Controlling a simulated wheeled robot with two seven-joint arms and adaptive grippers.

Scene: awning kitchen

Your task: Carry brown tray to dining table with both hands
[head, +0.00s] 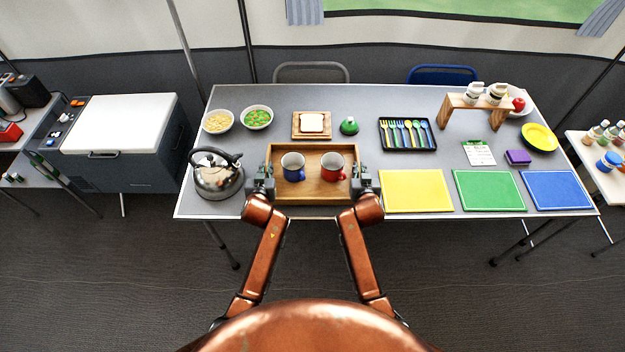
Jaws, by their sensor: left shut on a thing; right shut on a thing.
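The brown wooden tray (312,194) is at the front edge of the grey dining table (375,100), left of the table's middle. A blue mug (292,166) and a red mug (332,166) stand upright in it. My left gripper (262,180) is shut on the tray's left side. My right gripper (362,178) is shut on its right side. I cannot tell whether the tray rests on the tabletop or is held just above it.
A kettle (217,174) stands close left of the tray, and a yellow board (416,191) lies close right. A cutlery tray (407,148) lies behind the yellow board.

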